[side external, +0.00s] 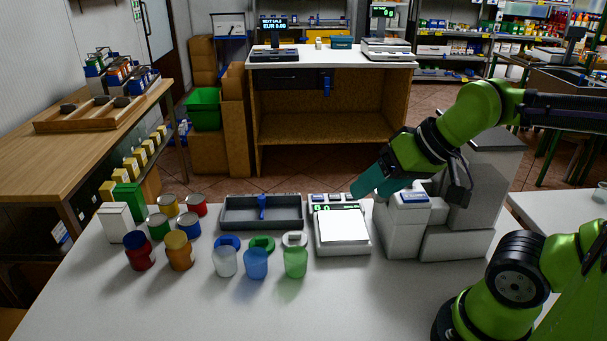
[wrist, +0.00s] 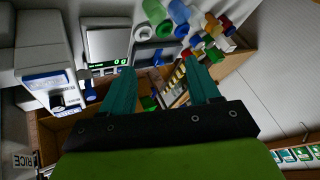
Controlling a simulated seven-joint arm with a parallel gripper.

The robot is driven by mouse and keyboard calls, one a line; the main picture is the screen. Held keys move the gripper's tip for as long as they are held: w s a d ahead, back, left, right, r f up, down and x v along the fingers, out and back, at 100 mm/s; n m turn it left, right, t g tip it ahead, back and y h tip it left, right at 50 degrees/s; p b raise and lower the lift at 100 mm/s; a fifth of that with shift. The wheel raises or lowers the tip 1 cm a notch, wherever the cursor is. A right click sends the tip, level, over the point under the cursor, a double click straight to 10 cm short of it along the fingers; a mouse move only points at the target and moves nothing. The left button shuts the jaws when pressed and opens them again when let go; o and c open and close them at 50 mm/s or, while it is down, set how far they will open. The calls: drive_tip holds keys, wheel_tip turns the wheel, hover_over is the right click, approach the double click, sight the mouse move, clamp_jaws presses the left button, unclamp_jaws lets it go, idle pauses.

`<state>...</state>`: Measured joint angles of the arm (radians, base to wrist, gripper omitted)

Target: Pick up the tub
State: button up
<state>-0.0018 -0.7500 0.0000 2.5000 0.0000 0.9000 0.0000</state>
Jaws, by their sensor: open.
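Three small tub-like containers stand in a row on the white counter in the side view: a clear one (side external: 224,262), a blue one (side external: 256,264) and a green one (side external: 295,262). I cannot tell which is the tub meant. Loose-looking lids in blue (side external: 227,242), green (side external: 262,244) and white (side external: 294,239) lie just behind them. In the wrist view, the green (wrist: 154,11) and blue (wrist: 179,11) containers show at the top edge. My gripper (side external: 360,188) is open and empty, above the back of the scale, right of and higher than the containers. Its teal fingers also show in the wrist view (wrist: 161,67).
A scale (side external: 342,230) and a grey divided tray (side external: 285,214) stand behind the containers. Several cans (side external: 179,252) and a white carton (side external: 116,222) are at left. A bulky light-grey machine (side external: 404,228) stands right of the scale. The counter's front is clear.

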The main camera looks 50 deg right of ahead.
drive_tip(key=a+f+g, duration=0.1)
drive_tip(key=f, duration=0.1)
drive_tip(key=m+g+h, duration=0.2)
drive_tip(key=m+g, duration=0.4)
drive_tip(key=m, duration=1.7)
hover_over(224, 258)
drive_tip(key=s, duration=0.2)
wheel_tip(224, 258, down, 5)
drive_tip(key=f, duration=1.1)
drive_tip(key=a+f, duration=0.1)
drive_tip(key=f, duration=0.4)
drive_tip(key=shift+f, duration=0.3)
drive_tip(key=shift+c, duration=0.3)
